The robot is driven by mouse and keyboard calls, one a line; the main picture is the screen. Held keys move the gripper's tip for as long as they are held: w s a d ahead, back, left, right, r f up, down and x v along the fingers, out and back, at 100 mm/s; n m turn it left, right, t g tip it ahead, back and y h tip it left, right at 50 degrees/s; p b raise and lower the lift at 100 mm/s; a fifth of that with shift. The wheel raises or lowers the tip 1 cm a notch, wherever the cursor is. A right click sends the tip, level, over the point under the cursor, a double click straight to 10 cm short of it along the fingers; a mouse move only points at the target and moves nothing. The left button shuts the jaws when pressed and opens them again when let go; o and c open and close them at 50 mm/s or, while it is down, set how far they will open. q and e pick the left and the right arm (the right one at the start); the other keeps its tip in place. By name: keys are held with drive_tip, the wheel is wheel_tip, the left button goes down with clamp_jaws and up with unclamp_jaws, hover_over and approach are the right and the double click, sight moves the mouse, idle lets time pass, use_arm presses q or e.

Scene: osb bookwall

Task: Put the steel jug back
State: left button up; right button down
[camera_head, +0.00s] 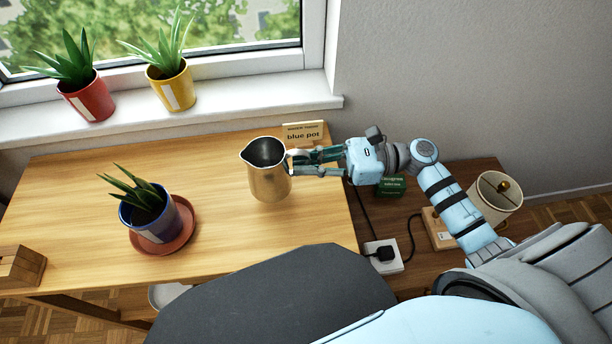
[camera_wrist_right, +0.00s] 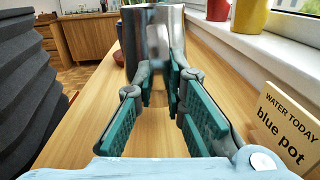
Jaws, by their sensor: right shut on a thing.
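The steel jug (camera_head: 268,179) is upright over the right part of the wooden table (camera_head: 75,185), its spout to the left. My right gripper (camera_head: 297,163) comes from the right and is shut on the jug's handle. In the right wrist view my right gripper (camera_wrist_right: 160,90) has its green-padded fingers closed at the handle, with the steel jug (camera_wrist_right: 172,45) right in front. I cannot tell whether the jug's base touches the table. My left gripper is not in view.
A blue pot (camera_head: 172,224) with a plant stands on a terracotta saucer (camera_head: 192,235) left of the jug. A sign reading "blue pot" (camera_head: 303,133) stands behind the jug. Red (camera_head: 92,101) and yellow (camera_head: 172,90) pots are on the windowsill. A lamp (camera_head: 494,197) stands right.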

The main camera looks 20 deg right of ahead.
drive_tip(key=shift+f+b, duration=0.35)
drive_tip(key=shift+f, duration=1.45)
drive_tip(key=shift+f, duration=0.1)
drive_tip(key=shift+f, duration=0.1)
drive_tip(key=c, duration=1.7)
unclamp_jaws()
drive_tip(key=shift+o, duration=0.2)
